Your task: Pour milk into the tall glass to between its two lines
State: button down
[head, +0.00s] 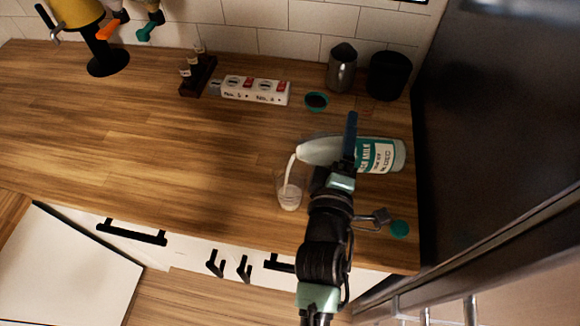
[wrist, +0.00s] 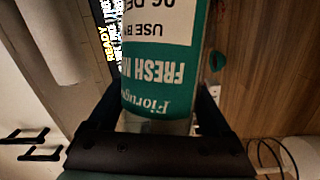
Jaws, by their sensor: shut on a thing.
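The milk bottle (head: 381,155), clear with a teal and white label, is tipped almost level with its mouth to the left. A white stream runs from the mouth down into the tall glass (head: 278,186). The glass stands upright on the counter, with milk in its lower part; its two lines cannot be made out. My gripper (head: 349,150) is shut around the bottle and holds it above the counter, right of the glass. In the wrist view the bottle's label (wrist: 160,65) fills the space between the fingers (wrist: 160,112); the glass is not visible there.
A teal cap (head: 399,229) lies near the counter's right front. A dark appliance (head: 485,130) borders the right.

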jog(key=shift+a+r, duration=0.15)
jog(key=shift+r, duration=0.1)
dwell(0.3)
jog(key=shift+n+b, duration=0.4)
jog(key=shift+n, duration=0.1)
dwell(1.0)
